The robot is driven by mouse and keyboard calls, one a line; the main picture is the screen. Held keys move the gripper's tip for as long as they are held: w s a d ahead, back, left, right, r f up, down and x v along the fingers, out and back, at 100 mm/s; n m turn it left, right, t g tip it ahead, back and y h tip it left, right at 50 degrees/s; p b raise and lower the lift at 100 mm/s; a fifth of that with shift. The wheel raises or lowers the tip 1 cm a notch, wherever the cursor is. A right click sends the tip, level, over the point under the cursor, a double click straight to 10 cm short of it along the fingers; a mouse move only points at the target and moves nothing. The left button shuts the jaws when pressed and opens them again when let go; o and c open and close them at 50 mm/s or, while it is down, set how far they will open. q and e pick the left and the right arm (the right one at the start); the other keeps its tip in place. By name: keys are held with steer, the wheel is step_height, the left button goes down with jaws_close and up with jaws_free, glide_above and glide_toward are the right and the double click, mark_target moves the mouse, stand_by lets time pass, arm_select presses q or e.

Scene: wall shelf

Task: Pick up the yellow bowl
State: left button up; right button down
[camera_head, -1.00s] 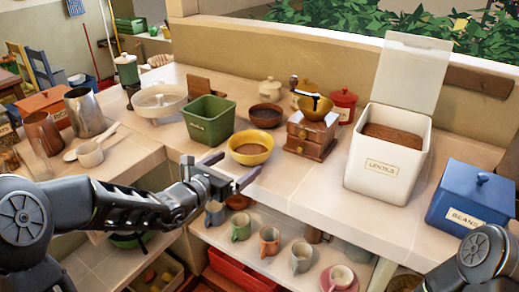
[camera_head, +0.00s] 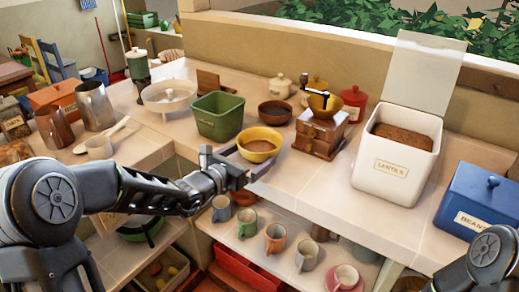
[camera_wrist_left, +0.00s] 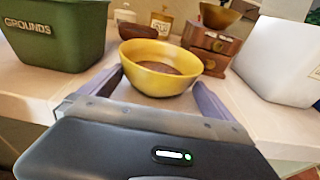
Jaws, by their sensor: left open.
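The yellow bowl (camera_head: 259,140) stands upright on the shelf top, with brown contents inside. It also shows in the left wrist view (camera_wrist_left: 150,76), straight ahead and between the finger lines. My left gripper (camera_head: 246,162) is open at the front of the bowl, its fingers spread to either side of the bowl's near part. In the left wrist view the fingers (camera_wrist_left: 162,95) reach along both sides and the gripper holds nothing. I cannot tell whether they touch the bowl. My right arm shows only in part at the lower right, and its gripper is out of view.
A green bin (camera_head: 219,117) stands close to the left of the bowl. A brown bowl (camera_head: 275,112) and a wooden grinder (camera_head: 320,134) stand behind it. Several mugs (camera_head: 276,238) sit on the lower shelf.

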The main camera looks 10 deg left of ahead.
mark_target(268, 144)
arm_select(q)
steer(key=shift+p+x, duration=0.5)
steer(key=shift+x, duration=2.15)
steer(key=shift+a+f, duration=0.1)
steer(key=shift+f, duration=0.05)
steer(key=c, duration=1.6)
steer(key=shift+r, duration=0.2)
step_height(268, 144, up, 10)
steer(key=shift+f, duration=0.1)
